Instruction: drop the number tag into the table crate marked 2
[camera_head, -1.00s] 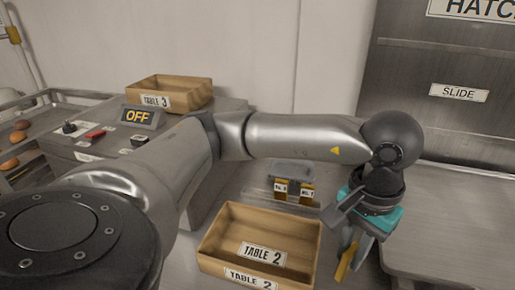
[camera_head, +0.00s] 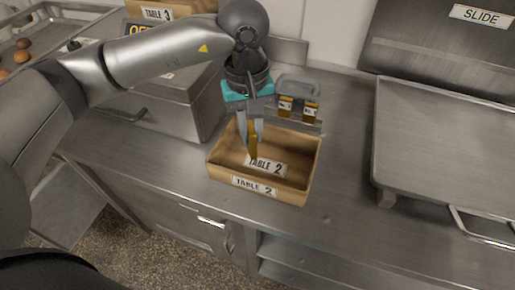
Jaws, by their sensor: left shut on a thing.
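The wooden crate marked TABLE 2 (camera_head: 303,182) stands on the steel counter in the middle of the head view, with a label inside and another on its front. My left gripper (camera_head: 250,138) reaches down over the crate's left part, fingers pointing down. It is shut on a yellow-brown number tag (camera_head: 252,147), which hangs at or just inside the crate's opening. The number on this tag cannot be read. Whether the tag touches the crate floor cannot be told. My right gripper is not in view.
A small rack with two similar tags (camera_head: 310,112) stands behind the crate. The TABLE 3 crate (camera_head: 190,8) sits on a grey machine at the back left. A steel tray surface (camera_head: 450,140) lies right. The counter right of the crate is clear.

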